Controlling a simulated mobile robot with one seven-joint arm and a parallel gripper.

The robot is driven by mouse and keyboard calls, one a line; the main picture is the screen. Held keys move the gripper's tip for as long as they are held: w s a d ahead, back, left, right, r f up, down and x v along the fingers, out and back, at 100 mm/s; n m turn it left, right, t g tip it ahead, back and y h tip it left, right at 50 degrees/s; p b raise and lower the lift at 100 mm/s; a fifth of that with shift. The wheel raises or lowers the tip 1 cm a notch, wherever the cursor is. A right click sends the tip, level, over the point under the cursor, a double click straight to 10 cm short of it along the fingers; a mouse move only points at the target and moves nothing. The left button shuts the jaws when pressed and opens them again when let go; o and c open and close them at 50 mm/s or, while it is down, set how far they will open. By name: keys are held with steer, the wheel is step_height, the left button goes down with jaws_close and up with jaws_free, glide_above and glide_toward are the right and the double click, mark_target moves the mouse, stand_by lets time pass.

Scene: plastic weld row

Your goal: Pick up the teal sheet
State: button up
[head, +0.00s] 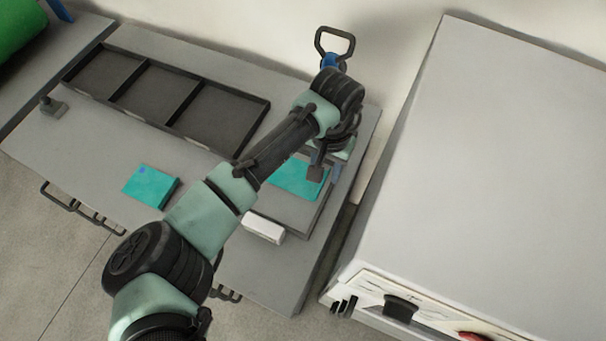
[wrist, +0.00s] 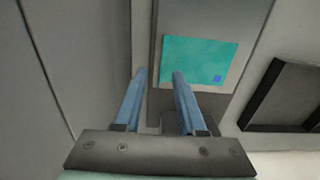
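A flat teal sheet (head: 300,178) lies on a raised grey slab (head: 293,212) at the right end of the workbench, partly hidden behind my arm in the head view. In the wrist view the teal sheet (wrist: 198,58) shows whole, with a small blue square near one corner. My gripper (head: 326,168) is over the slab's right side, beside the sheet. In the wrist view its two blue fingers (wrist: 159,75) are apart with nothing between them. The right fingertip overlaps the sheet's lower left edge in the picture; I cannot tell the height gap.
A thicker teal block (head: 150,187) with a blue mark lies left on the bench. A dark three-compartment tray (head: 216,143) lies behind it. A white block (head: 264,228) sits by the slab's front. A large white machine (head: 480,160) stands close on the right.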

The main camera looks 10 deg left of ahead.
mark_target(298, 174)
steer(key=f, duration=0.5)
steer(key=shift+w, duration=0.2)
steer(key=shift+c, duration=0.3)
jaws_close()
